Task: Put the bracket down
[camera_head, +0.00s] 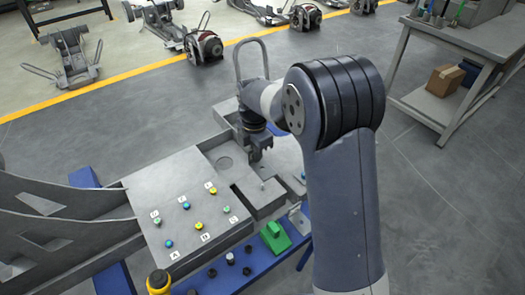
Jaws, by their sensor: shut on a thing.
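My gripper (258,146) is at the centre of the view, pointing down over the grey fixture plate (205,170). It is shut on a small dark grey piece, which I take to be the bracket (256,161). The jaws and arm partly hide it, and its outline is hard to make out. It is close above the fixture's recessed part, and I cannot tell whether it touches.
Several coloured buttons (199,226) stand on the panel. A grey hoop (238,62) rises behind the gripper. A workbench (440,35) with a cardboard box (446,79) is at right.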

